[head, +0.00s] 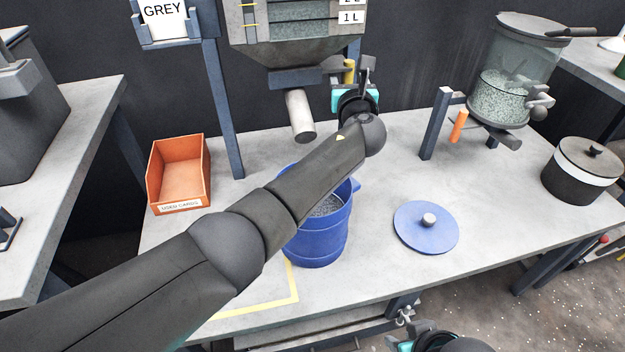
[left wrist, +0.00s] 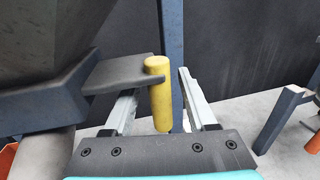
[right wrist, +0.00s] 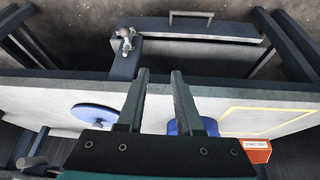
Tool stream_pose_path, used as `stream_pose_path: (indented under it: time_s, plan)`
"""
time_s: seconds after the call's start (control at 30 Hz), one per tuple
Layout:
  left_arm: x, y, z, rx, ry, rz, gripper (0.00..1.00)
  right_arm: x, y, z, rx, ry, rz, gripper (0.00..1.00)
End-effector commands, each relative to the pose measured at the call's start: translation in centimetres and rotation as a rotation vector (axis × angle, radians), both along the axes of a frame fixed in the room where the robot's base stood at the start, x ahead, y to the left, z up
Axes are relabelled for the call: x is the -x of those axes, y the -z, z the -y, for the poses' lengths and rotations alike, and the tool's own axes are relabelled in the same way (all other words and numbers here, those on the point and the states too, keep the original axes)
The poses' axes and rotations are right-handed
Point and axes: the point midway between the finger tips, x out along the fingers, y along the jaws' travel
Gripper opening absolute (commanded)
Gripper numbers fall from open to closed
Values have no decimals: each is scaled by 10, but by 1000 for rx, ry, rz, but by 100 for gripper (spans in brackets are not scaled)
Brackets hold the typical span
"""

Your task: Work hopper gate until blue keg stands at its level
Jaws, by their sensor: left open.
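The blue keg (head: 322,243) stands upright on the table below the hopper (head: 290,52). Grey grains show inside it, but my left arm hides part of its mouth. The hopper's pale spout (head: 300,116) hangs above and slightly left of the keg. The gate's yellow handle (head: 349,71) stands upright on a dark lever, clearer in the left wrist view (left wrist: 159,98). My left gripper (head: 362,72) is open with the handle between its fingers, without a visible grip. My right gripper (right wrist: 160,72) is open and empty, low in front of the table.
A blue lid (head: 410,236) lies right of the keg. An orange bin (head: 178,177) sits at the left. A glass hopper (head: 508,90) with an orange handle (head: 458,126) and a dark pot (head: 580,172) stand at the right. Yellow tape (head: 262,304) marks the front.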

Motion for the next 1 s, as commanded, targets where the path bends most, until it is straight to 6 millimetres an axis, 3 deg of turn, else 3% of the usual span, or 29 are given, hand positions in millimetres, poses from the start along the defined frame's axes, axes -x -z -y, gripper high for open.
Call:
stream_pose_path:
  time_s: [1.0]
  plan:
    - [45, -1, 3, 0, 1, -1, 57, 31, 95, 9, 34, 3, -186, 35]
